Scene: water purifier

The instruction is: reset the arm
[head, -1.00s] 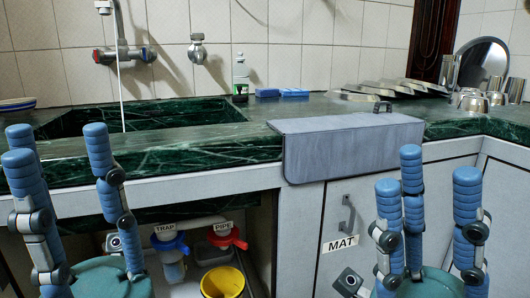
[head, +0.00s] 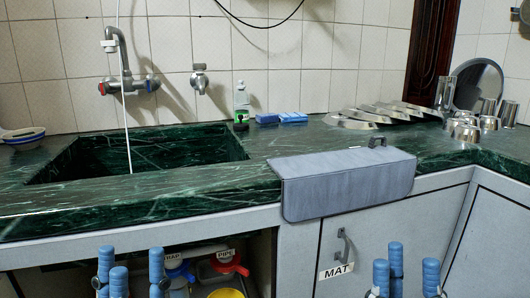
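My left gripper (head: 131,265) is at the bottom edge, left of the middle, in front of the open space under the sink. Its blue fingers point up and stand apart with nothing between them. My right gripper (head: 405,265) is at the bottom edge in front of the cabinet door, right of the MAT label (head: 336,271). Its blue fingers also stand apart and hold nothing. Both palms and most of both arms are cut off below the frame.
The green counter (head: 150,205) has a sink (head: 140,155) under a tap (head: 123,75) with a thin white line hanging down. A grey mat (head: 345,185) drapes over the counter edge. A yellow bucket (head: 226,293) and red pipe part (head: 230,263) sit below.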

